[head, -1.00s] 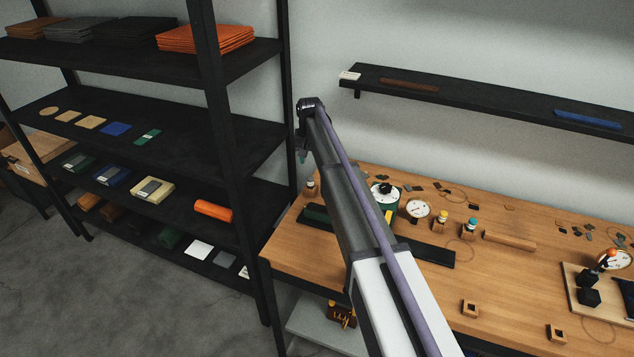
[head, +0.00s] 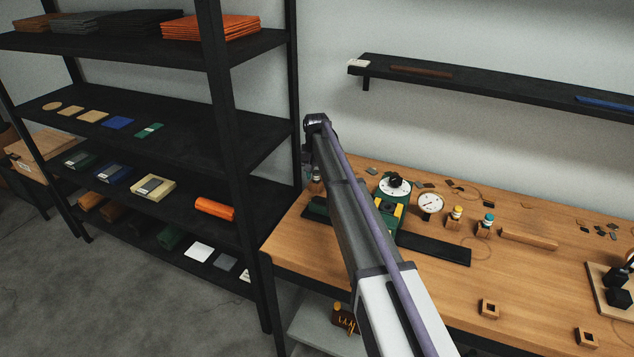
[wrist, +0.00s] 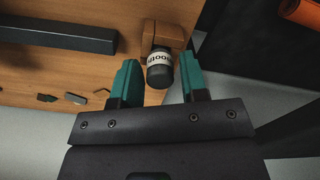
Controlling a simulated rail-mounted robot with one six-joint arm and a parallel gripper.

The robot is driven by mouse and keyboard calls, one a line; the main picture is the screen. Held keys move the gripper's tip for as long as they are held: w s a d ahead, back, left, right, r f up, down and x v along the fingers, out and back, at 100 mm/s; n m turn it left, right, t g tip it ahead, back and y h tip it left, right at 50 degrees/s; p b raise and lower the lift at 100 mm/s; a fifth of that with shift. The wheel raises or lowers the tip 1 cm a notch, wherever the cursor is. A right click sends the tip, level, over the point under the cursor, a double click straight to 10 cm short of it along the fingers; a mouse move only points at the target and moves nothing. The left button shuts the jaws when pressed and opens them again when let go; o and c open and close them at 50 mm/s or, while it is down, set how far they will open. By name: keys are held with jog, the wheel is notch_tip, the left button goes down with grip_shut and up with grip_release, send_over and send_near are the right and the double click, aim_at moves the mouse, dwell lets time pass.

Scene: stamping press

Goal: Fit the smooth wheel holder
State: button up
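The smooth wheel holder (wrist: 158,58), with a dark rounded end and a white label reading "...ooth", stands in a wooden block (wrist: 166,34) near the bench's left end. In the head view it shows small and partly hidden beside my arm (head: 315,180). My gripper (wrist: 160,72) has two teal fingers, open, one on each side of the dark end with thin gaps. I cannot tell whether the fingertips reach down to it. The green stamping press (head: 389,208) with a white dial stands right of my arm on the bench.
Two more holders, yellow-banded (head: 455,215) and teal-topped (head: 487,224), stand right of a round gauge (head: 430,203). A dark bar (head: 435,248) lies along the bench. A black shelf rack (head: 225,150) rises close left of my gripper.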

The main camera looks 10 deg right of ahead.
aim_at(316, 171)
jog(key=c, duration=0.6)
notch_tip(316, 171, up, 6)
jog(key=p, duration=0.5)
jog(key=shift+f+p, duration=0.2)
jog(key=shift+p, duration=0.1)
jog(key=shift+c, duration=0.2)
